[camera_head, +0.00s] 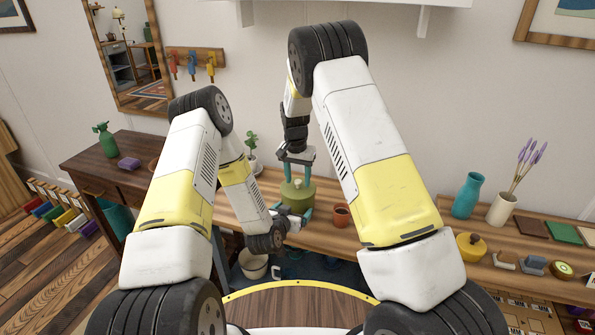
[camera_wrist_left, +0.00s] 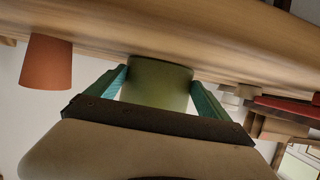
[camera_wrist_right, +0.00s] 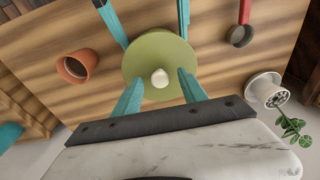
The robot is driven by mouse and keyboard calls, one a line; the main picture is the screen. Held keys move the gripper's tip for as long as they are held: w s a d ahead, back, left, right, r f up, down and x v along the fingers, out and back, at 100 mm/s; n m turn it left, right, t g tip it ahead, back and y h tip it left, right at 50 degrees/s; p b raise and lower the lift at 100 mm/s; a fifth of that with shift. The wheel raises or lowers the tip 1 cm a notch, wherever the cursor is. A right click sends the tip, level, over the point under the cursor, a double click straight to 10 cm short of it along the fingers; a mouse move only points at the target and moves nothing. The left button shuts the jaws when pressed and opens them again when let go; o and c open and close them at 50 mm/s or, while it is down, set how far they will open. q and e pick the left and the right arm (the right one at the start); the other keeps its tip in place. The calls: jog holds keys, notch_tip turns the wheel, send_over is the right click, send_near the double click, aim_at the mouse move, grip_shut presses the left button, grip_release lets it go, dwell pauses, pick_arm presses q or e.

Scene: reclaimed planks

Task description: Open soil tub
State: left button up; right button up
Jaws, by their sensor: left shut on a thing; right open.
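The soil tub is a round green tub (camera_head: 298,204) standing on the wooden bench, with its green lid (camera_wrist_right: 160,52) on top and a pale round knob (camera_wrist_right: 160,78) at the lid's centre. My left gripper (camera_head: 294,213) is shut on the tub's body from the front; its teal fingers press both sides of the tub (camera_wrist_left: 160,82) in the left wrist view. My right gripper (camera_head: 298,174) points down above the lid. Its fingers are open on either side of the knob, apart from it. In the head view, the tub's front is partly hidden by my left gripper.
A terracotta pot (camera_head: 342,215) stands close to the tub on the right. A white pot with a plant (camera_head: 253,160) is behind left, and a red-handled tool (camera_wrist_right: 244,22) lies near.

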aim_at(298, 181)
pick_arm(q)
jog(key=shift+r, duration=0.1)
pick_arm(e)
jog(key=shift+f, duration=0.15)
grip_shut()
jog(key=shift+r, duration=0.25)
dwell(0.7)
jog(key=shift+r, duration=0.9)
jog(key=shift+r, duration=2.05)
pick_arm(q)
jog(key=o, duration=1.8)
